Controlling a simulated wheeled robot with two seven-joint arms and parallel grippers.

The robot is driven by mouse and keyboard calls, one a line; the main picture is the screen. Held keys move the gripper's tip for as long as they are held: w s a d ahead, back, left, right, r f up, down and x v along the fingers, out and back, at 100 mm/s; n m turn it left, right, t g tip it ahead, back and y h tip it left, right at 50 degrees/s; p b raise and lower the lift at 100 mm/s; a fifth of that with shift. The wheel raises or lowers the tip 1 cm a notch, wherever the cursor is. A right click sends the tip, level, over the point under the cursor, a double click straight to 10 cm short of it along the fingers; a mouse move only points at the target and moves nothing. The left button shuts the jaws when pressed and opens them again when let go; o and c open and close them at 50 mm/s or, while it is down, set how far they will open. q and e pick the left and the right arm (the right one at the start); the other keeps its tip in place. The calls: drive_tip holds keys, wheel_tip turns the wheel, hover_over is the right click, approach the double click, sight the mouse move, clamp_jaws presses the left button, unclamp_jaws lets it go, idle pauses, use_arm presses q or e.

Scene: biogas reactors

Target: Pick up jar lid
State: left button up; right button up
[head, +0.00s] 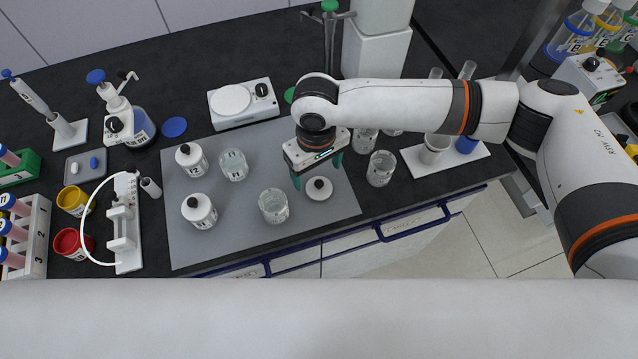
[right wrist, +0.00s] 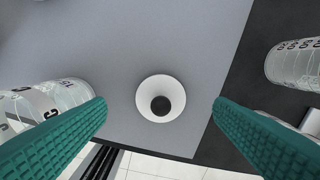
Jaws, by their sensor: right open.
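The jar lid (head: 319,188) is a white round disc with a black knob, lying on the grey mat (head: 240,235) near its right edge. It also shows in the right wrist view (right wrist: 148,88), centred between my fingers. My right gripper (head: 316,172) is open and empty, with teal fingers pointing down above the lid, apart from it. My left gripper is not in view.
A glass beaker (head: 273,206) stands close left of the lid, and another (head: 380,168) stands to the right, off the mat. A further beaker (head: 233,165) stands farther back. A white hotplate (head: 243,103) is behind the mat. The bench's front edge is close to the lid.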

sight(318, 180)
drive_tip(key=shift+s+d+f+p, duration=0.1)
drive_tip(key=shift+f+p, duration=0.35)
drive_tip(key=shift+f, duration=1.9)
drive_tip(key=shift+c, duration=0.2)
drive_tip(key=c, duration=1)
